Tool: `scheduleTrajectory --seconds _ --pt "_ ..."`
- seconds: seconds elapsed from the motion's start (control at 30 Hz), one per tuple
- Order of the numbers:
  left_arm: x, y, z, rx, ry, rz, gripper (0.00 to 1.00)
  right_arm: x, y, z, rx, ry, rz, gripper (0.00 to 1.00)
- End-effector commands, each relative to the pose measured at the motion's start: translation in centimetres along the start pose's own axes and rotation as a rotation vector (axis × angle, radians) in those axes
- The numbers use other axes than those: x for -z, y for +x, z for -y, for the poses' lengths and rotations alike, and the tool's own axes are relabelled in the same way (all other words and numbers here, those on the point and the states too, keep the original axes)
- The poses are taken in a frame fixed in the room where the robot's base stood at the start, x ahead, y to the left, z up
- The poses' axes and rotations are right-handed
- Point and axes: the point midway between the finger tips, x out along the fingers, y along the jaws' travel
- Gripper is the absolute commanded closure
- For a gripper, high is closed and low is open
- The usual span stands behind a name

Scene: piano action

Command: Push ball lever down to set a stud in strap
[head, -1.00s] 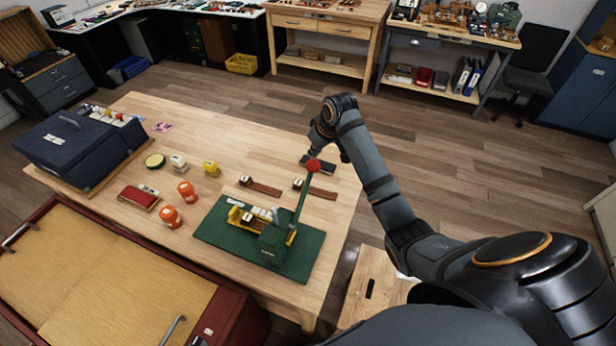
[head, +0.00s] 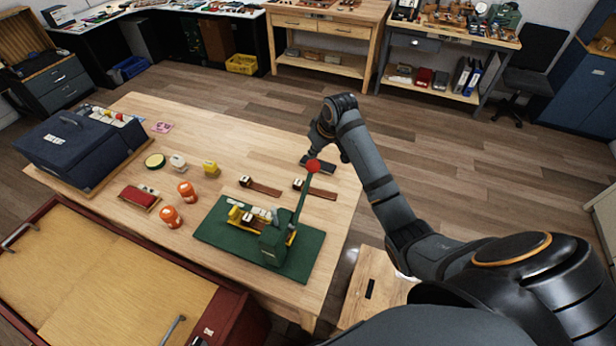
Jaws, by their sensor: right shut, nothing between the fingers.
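The lever (head: 303,203) with a red ball (head: 313,166) on top stands raised, leaning slightly right, on a green and yellow press (head: 273,241). The press sits on a green mat (head: 222,235) near the table's right front. A small light and dark piece lies in its yellow bed; a stud is too small to make out. Straps (head: 266,189) with pale blocks lie behind the press, one left and one right (head: 322,193) of the lever. My right gripper (head: 313,153) is shut and empty, just behind the red ball in the picture; I cannot tell if it touches. My left gripper is not in view.
A dark blue case (head: 75,150) is at the table's left. The table's back middle is clear.

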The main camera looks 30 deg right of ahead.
Motion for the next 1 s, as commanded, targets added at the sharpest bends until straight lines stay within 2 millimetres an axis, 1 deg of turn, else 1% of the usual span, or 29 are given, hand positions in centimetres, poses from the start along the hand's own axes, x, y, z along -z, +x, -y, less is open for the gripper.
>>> scheduleTrajectory --seconds 0.17,0.53,0.83,1.0 --pt "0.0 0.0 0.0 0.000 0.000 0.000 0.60 -0.3 0.5 0.0 0.000 0.000 0.002 1.00" --pt "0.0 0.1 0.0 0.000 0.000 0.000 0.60 -1.1 2.5 0.0 0.001 0.000 0.002 1.00" --pt "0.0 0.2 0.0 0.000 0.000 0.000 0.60 -1.3 3.0 0.0 0.001 0.001 0.002 1.00" --pt "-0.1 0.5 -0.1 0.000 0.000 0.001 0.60 -1.4 3.7 -0.3 0.001 0.001 0.002 1.00"
